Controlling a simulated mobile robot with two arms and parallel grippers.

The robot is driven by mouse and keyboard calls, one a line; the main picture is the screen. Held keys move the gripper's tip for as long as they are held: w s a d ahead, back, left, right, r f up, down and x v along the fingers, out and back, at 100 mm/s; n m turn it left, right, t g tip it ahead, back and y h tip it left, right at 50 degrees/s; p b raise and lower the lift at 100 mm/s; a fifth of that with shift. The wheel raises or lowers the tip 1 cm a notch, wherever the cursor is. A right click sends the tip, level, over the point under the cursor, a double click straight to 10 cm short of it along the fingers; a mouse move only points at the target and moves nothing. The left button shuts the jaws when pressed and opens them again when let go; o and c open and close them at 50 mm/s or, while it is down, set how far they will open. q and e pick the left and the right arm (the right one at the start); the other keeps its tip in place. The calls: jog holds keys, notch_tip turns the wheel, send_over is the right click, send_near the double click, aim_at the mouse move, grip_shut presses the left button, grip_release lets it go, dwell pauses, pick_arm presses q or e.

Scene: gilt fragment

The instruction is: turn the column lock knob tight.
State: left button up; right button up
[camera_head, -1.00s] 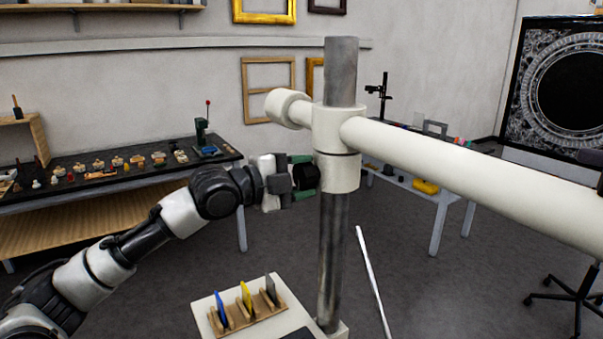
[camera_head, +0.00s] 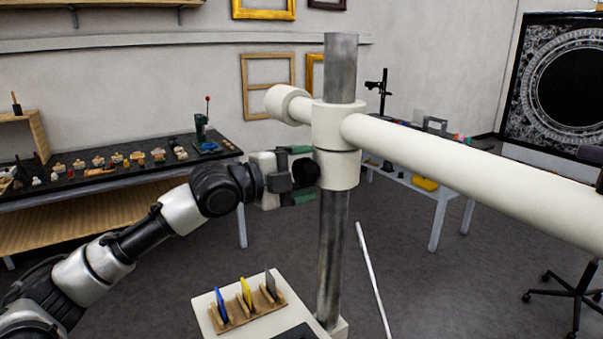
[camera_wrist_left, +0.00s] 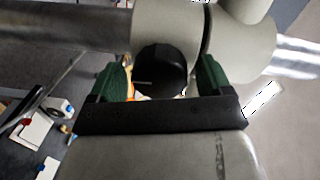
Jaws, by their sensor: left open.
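The column lock knob (camera_head: 305,172) is a black round knob on the left side of the white collar (camera_head: 336,168) around the grey metal column (camera_head: 332,250). My left gripper (camera_head: 302,174) comes in from the left, open, with one green fingertip above the knob and one below. In the left wrist view the knob (camera_wrist_left: 160,70) sits between the two green fingers (camera_wrist_left: 162,78), with a visible gap on at least the right side. A thin pale line shows on the knob's face. My right gripper is not in view.
A thick white boom (camera_head: 470,160) runs right from the column's head. The column's pale base (camera_head: 205,318) carries a wooden rack (camera_head: 245,312) with blue, yellow and grey cards. A dark workbench (camera_head: 110,175) with small items stands behind left.

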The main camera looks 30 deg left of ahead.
pick_arm(q)
jog(key=shift+s, duration=0.1)
jog(key=shift+s+a+f, duration=0.1)
jog(key=shift+s+a, duration=0.15)
jog(key=b+v, duration=0.6)
jog(key=v, duration=0.4)
dwell(0.4)
